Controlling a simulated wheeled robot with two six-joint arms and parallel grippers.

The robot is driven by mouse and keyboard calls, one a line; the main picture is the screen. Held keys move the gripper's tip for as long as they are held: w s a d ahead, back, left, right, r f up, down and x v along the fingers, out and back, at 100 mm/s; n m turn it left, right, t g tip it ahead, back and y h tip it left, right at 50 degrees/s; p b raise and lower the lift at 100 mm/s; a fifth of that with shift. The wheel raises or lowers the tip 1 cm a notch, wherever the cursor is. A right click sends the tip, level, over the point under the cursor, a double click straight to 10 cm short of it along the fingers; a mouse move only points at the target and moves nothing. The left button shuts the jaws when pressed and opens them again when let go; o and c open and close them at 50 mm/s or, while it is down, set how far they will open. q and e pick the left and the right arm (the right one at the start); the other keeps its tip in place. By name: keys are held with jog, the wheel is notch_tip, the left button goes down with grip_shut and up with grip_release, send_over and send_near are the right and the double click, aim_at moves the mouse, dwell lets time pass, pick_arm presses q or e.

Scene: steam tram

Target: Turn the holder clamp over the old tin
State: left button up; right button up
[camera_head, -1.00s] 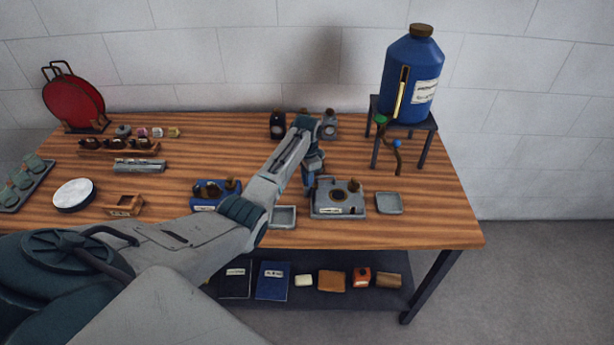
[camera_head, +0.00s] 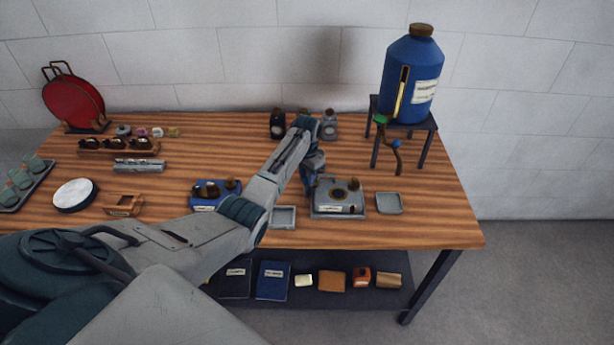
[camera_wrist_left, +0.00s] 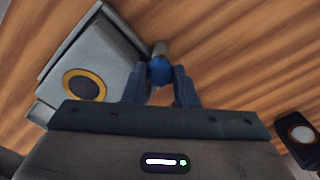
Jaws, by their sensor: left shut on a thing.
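My left gripper (camera_head: 311,190) reaches down at the left edge of a grey box (camera_head: 328,207) with a dark round opening ringed in brass. In the left wrist view the gripper (camera_wrist_left: 160,78) is shut on a blue knob (camera_wrist_left: 161,71) on a short metal stem, beside the grey box (camera_wrist_left: 112,55). The knob seems to belong to the holder clamp, but its link to the box is not clear. I cannot single out the old tin by a readable label. My right gripper is not in view.
Small grey trays stand left (camera_head: 283,217) and right (camera_head: 389,203) of the box. A blue device (camera_head: 204,201) stands further left. A big blue tank (camera_head: 411,78) sits on a stand at the back right. The table's front right is clear.

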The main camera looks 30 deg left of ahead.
pick_arm(q)
jog(key=shift+w+r, duration=0.15)
jog(key=shift+r, duration=0.1)
jog(key=o, duration=0.7)
jog(key=shift+f, duration=0.1)
notch_tip(320, 180, up, 11)
jog(key=b, duration=0.3)
jog(key=shift+b, duration=0.35)
jog(key=shift+o, duration=0.3)
